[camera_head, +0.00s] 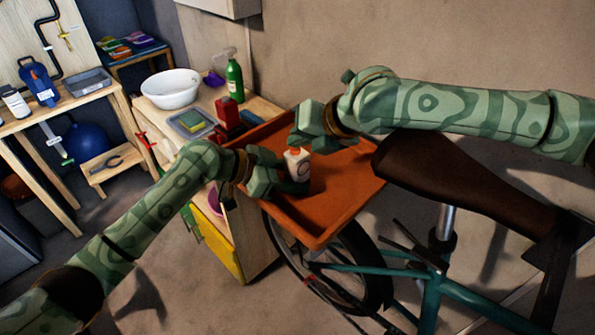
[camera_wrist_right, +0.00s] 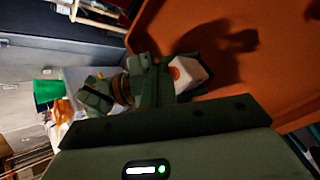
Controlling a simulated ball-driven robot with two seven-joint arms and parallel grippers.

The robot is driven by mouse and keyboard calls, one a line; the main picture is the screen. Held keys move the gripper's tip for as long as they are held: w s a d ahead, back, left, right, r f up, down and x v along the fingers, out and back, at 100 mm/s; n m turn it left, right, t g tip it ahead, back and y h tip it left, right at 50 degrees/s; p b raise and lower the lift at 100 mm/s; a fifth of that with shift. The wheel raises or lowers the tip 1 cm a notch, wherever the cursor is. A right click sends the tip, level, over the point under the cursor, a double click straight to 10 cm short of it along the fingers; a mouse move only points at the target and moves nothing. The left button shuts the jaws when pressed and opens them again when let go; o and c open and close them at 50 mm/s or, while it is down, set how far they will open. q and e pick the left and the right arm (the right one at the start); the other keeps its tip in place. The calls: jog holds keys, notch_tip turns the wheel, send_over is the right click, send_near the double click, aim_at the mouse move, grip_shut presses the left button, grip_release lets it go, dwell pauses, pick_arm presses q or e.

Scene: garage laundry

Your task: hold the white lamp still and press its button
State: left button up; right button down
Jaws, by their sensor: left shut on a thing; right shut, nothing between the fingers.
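The white lamp (camera_head: 297,164) is a small white block with an orange spot on its top. It stands on the orange tray (camera_head: 343,206). My left gripper (camera_head: 287,179) is shut on the lamp from the left and covers its lower part. My right gripper (camera_head: 300,137) is shut and empty, just above and behind the lamp. I cannot tell whether it touches the lamp. In the right wrist view the lamp (camera_wrist_right: 192,72) shows its orange button, with my left gripper (camera_wrist_right: 165,78) against it.
A bicycle with a brown saddle (camera_head: 455,183) stands right of the tray. The tray's front part is clear.

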aim_at(300, 155)
dwell(0.3)
jog(key=shift+r, duration=0.8)
pick_arm(q)
jog(key=o, duration=0.8)
jog(key=shift+o, duration=0.2)
pick_arm(e)
notch_tip(300, 155, up, 6)
